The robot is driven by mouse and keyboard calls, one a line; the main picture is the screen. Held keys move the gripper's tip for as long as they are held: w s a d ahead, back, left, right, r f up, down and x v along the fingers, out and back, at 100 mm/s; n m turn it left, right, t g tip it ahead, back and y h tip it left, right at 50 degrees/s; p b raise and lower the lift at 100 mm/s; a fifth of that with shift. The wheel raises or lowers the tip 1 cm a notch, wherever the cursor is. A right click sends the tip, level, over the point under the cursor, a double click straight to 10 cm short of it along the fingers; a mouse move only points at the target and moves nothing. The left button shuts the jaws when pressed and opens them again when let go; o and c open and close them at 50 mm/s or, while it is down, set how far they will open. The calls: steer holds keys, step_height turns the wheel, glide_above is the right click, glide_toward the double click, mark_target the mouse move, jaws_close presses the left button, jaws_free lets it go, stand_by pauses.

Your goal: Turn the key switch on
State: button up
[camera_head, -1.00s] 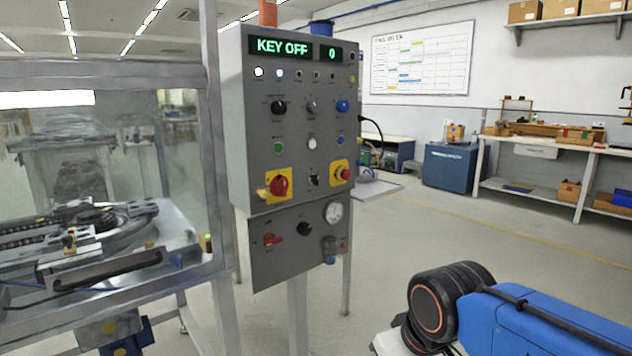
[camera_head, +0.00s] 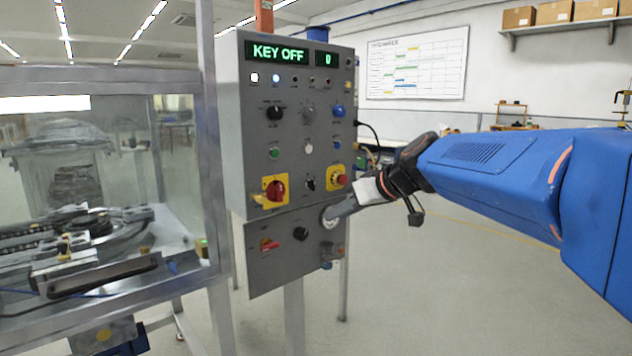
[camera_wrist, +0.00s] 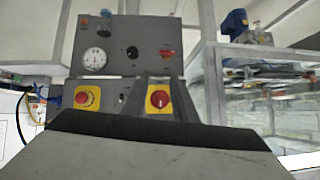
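The grey control panel (camera_head: 240,215) stands left of centre in the head view, with a green display (camera_head: 279,53) reading KEY OFF. A small dark switch (camera_head: 310,184), between the red rotary switch and the red emergency button, may be the key switch; its key is too small to make out. My gripper (camera_head: 332,210) is in front of the panel's lower right part, by the gauge, and holds nothing visible. In the wrist view, where the panel appears upside down, my gripper's two fingers (camera_wrist: 158,80) are apart, with the red rotary switch (camera_wrist: 159,101) showing between them.
The red emergency button (camera_head: 339,178) on its yellow plate sits just above my gripper. The gauge (camera_head: 329,217) is partly behind it. A glass-walled machine (camera_head: 210,150) adjoins the panel's left side. The floor to the right is open.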

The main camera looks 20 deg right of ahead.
mark_target(311, 185)
steer(key=w+d+r+t, duration=0.3)
steer(key=w+d+r, duration=0.5)
steer(key=w, duration=0.1)
steer(key=shift+n, duration=0.4)
steer(key=x, duration=1.7)
steer(key=shift+w+a, duration=0.2)
steer(key=shift+w, duration=0.05)
steer(key=shift+c, duration=0.6)
jaws_close()
